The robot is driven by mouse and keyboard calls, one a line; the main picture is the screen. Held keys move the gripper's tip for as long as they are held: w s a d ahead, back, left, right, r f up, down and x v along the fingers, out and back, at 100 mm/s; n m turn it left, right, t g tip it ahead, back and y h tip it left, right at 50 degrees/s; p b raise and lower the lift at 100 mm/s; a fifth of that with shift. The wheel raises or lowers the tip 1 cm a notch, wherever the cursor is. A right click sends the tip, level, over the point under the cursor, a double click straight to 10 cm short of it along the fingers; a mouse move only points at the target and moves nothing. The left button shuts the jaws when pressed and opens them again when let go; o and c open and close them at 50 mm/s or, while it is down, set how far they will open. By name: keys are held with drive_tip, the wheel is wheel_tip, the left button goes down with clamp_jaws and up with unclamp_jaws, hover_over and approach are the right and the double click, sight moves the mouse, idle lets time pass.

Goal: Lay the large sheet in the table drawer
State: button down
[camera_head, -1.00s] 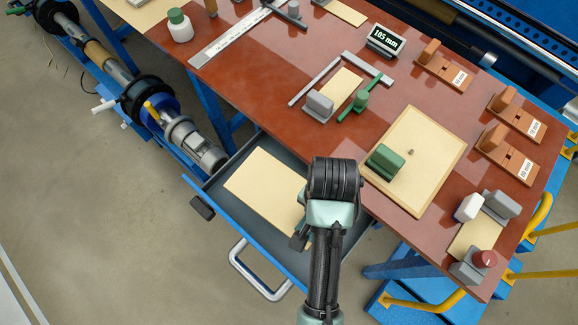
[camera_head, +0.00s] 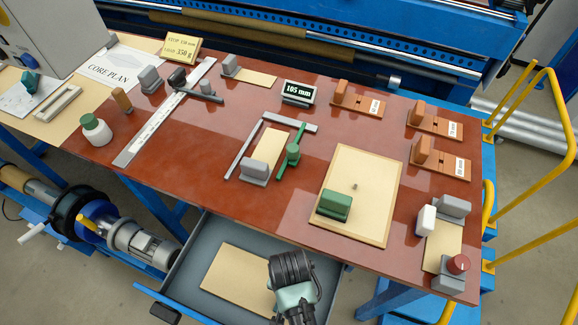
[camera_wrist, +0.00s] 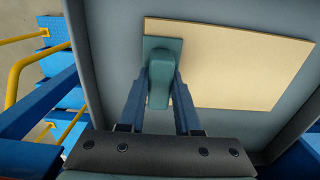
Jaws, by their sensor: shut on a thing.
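A large tan sheet (camera_head: 238,278) lies in the open grey table drawer (camera_head: 187,262). It also shows in the wrist view (camera_wrist: 235,60), looking flat over the drawer floor. My gripper (camera_wrist: 160,82) is shut on a teal grip block (camera_wrist: 160,62), whose flat foot sits at one edge of the sheet. In the head view my wrist covers the fingers, the block and the sheet's lower right corner. Whether the sheet rests fully on the drawer floor I cannot tell.
The red-brown tabletop (camera_head: 210,170) stands above the drawer. It carries a tan board (camera_head: 374,180) with a green block (camera_head: 334,205), a steel square (camera_head: 245,150) and several brown wooden holders (camera_head: 357,100). Yellow rails (camera_head: 565,115) stand at the right.

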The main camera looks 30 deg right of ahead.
drive_tip(key=shift+f, duration=0.2)
drive_tip(key=c, duration=0.6)
unclamp_jaws()
wheel_tip(320, 180, up, 12)
drive_tip(key=shift+r, duration=0.15)
